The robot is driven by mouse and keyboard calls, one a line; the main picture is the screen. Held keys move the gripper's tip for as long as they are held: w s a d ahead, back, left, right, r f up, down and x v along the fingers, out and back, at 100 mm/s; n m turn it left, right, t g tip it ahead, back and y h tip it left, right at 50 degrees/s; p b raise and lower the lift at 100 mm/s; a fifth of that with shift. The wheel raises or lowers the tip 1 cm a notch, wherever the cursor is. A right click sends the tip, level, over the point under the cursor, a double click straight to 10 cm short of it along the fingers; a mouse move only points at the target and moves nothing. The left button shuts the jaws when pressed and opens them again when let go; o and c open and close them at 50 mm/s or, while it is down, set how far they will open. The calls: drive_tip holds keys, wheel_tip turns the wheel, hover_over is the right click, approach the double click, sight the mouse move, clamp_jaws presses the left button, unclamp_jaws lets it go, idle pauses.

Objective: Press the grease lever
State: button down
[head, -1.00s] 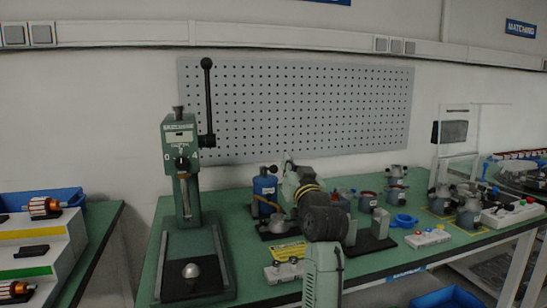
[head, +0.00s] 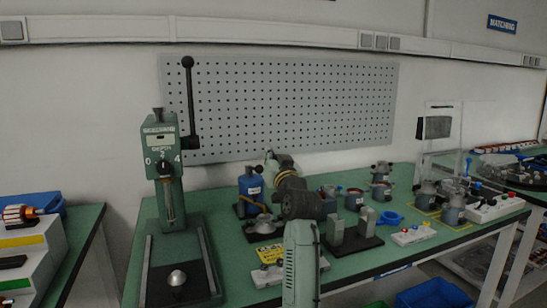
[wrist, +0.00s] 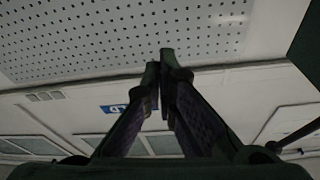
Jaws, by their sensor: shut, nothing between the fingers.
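The blue grease can (head: 250,186) with a white label stands upright on the green bench, left of my arm in the head view. A dark fitting shows at its top; the lever itself is too small to make out clearly. My gripper (head: 268,157) is just right of the can's top and beyond my wrist, partly hidden by it. I cannot tell whether it touches the can. In the wrist view my gripper (wrist: 161,58) is shut and empty, its fingertips together against the pegboard and wall. The can does not show there.
A green press (head: 162,165) with a tall black-knobbed lever (head: 188,100) stands left of the can. A grey pegboard (head: 290,105) is on the wall behind. Metal fixtures (head: 352,235), motor parts and a button box (head: 410,235) stand to the right.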

drive_tip(key=w+f, duration=0.1)
drive_tip(key=w+a+f+p, duration=0.1)
drive_tip(key=w+f+p, duration=0.1)
drive_tip(key=shift+w+a, duration=0.25)
drive_tip(key=shift+w, duration=0.05)
idle(0.3)
